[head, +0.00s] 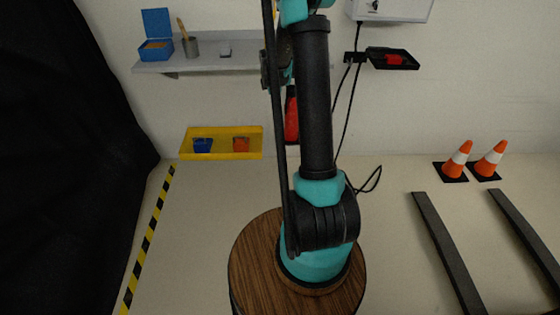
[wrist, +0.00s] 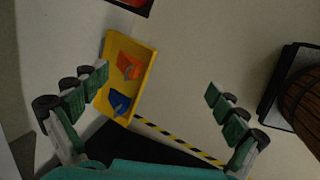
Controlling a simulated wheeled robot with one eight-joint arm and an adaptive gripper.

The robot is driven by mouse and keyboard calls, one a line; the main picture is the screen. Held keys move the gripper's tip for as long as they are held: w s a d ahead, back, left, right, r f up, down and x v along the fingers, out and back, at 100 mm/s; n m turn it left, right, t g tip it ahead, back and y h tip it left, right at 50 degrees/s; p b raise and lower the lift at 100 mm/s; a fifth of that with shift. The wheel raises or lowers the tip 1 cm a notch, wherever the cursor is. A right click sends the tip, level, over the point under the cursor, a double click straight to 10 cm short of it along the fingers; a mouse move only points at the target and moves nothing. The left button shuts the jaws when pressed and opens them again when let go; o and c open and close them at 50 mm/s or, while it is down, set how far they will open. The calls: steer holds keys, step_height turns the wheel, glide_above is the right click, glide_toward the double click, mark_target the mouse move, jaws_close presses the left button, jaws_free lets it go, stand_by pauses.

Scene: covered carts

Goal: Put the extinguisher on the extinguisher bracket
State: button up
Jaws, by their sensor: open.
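A red extinguisher-like body (head: 291,118) stands by the back wall in the head view, mostly hidden behind my arm. A red shape with a dark edge (wrist: 133,5) is cut off at the top of the wrist view; I cannot tell if it is the same thing. No extinguisher bracket can be made out for sure; a small black fixture (head: 354,58) is on the wall right of my arm. My gripper (wrist: 157,97) is open and empty in the wrist view, pointing down above the floor.
A yellow tray (head: 255,143) holds blue and orange bins. A grey shelf (head: 205,64) carries a blue box and a cup. A black wall tray (head: 408,63) holds something red.

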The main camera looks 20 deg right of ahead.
steer(key=s+a+r+m, duration=0.3)
steer(key=s+m, duration=0.1)
steer(key=s, duration=0.5)
steer(key=s+a+r+m, duration=0.2)
steer(key=s+r+m, duration=0.15)
steer(key=s, duration=0.55)
steer(key=s+a+f+m, duration=0.2)
steer(key=s+m, duration=0.2)
steer(key=s, duration=0.5)
steer(key=s+a+f+m+y, duration=0.1)
steer(key=s+m, duration=0.4)
steer(key=s, duration=0.5)
steer(key=shift+a+f+y, duration=0.3)
steer(key=shift+a+f, duration=0.05)
steer(key=shift+a, duration=0.35)
steer(key=shift+c, duration=0.6)
